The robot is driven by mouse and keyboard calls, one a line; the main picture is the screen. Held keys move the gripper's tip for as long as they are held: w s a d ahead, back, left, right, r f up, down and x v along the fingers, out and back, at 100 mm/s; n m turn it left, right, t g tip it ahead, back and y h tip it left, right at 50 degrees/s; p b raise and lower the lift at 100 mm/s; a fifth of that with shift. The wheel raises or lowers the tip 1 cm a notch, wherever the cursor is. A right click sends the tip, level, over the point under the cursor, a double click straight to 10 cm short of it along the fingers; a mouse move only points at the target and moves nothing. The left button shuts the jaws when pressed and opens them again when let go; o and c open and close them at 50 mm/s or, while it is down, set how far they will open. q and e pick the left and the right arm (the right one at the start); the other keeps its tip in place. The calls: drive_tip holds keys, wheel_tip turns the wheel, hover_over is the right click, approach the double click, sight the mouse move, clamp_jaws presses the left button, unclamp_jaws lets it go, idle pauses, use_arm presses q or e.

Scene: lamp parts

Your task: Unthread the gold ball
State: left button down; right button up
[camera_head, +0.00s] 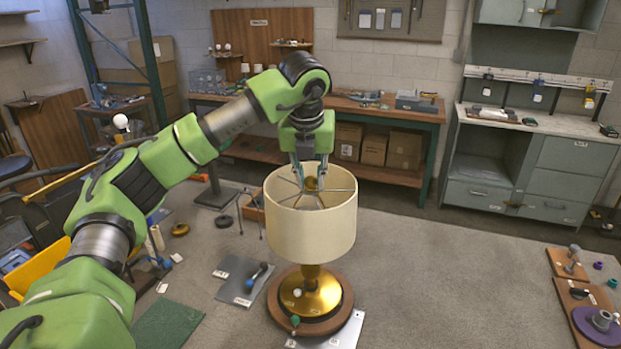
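A lamp stands on the floor with a cream drum shade (311,225) and a round gold base (318,292) on a wooden disc. The gold ball (311,183) shows small inside the shade's top opening, near the centre where the spokes meet. My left gripper (309,184) points down into the shade's opening from above, its fingers on either side of the ball's place. Whether the fingers touch the ball is too small to tell. My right gripper is not in view.
The shade's rim and spokes surround my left fingertips closely. A workbench (425,112) stands behind, and a grey cabinet (560,155) at the right. Wooden boards with parts (567,264) lie at the lower right. The floor right of the lamp is clear.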

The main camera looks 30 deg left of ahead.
use_arm(q)
drive_tip(key=n, duration=0.1)
drive_tip(key=n+y, duration=0.1)
drive_tip(key=n, duration=0.1)
drive_tip(key=n+g, duration=0.1)
drive_tip(key=shift+w+d+n, duration=0.15)
drive_tip(key=shift+d+n, duration=0.15)
drive_tip(key=shift+n+g+y, duration=0.4)
drive_tip(key=shift+n+g, duration=0.1)
drive_tip(key=shift+n, duration=0.6)
drive_tip(key=shift+p, duration=0.35)
drive_tip(key=shift+r+n+p, duration=0.15)
drive_tip(key=shift+n+p, duration=0.35)
drive_tip(key=shift+n, duration=0.1)
drive_tip(key=shift+w+n+g+y+p, duration=0.15)
drive_tip(key=shift+n+g+p, duration=0.25)
drive_tip(key=shift+n+p, duration=0.5)
drive_tip(key=shift+w+n+g+y+p, duration=0.15)
drive_tip(key=shift+n+g+p, duration=0.25)
drive_tip(key=shift+n+p, duration=0.5)
drive_tip(key=c, duration=2.7)
unclamp_jaws()
drive_tip(key=shift+s, duration=0.1)
clamp_jaws()
drive_tip(key=shift+r+p, duration=0.7)
drive_tip(key=shift+r, duration=0.05)
